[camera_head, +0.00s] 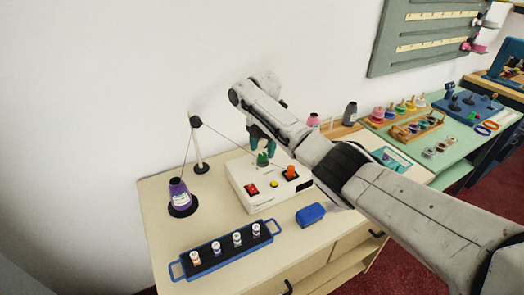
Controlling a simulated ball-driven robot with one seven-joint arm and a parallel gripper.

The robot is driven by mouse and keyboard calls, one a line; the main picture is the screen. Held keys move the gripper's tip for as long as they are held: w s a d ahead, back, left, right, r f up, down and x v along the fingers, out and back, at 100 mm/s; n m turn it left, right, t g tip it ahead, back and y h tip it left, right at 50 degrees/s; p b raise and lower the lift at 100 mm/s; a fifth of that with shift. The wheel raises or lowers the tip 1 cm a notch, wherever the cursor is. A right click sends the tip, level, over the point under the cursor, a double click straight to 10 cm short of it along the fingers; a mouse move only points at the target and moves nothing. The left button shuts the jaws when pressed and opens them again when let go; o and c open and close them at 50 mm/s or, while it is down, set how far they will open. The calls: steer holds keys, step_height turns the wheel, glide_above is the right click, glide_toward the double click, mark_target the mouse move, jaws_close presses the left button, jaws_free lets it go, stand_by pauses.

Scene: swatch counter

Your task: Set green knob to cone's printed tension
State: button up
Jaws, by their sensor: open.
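A cream box (262,199) stands on the wooden counter. A green knob (262,159) sits on its top at the back. My gripper (261,147) points down just above the green knob, its dark green fingers open. I cannot tell whether the fingers straddle or touch the knob. A purple thread cone (179,194) with a white label stands on a black base at the left. The print on the label is too small to read. A thread runs from the cone up over a post (195,145) and on toward the box.
The box also carries a red switch (251,189), a yellow button (274,184) and an orange knob (291,172). In front lie a blue block (310,214) and a blue tray (222,267) with several small spools. My arm crosses the right side. A green table (440,163) stands beyond.

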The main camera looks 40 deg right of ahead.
mark_target(263, 157)
steer(key=shift+f, duration=1.25)
steer(key=shift+c, duration=0.2)
steer(key=c, duration=1)
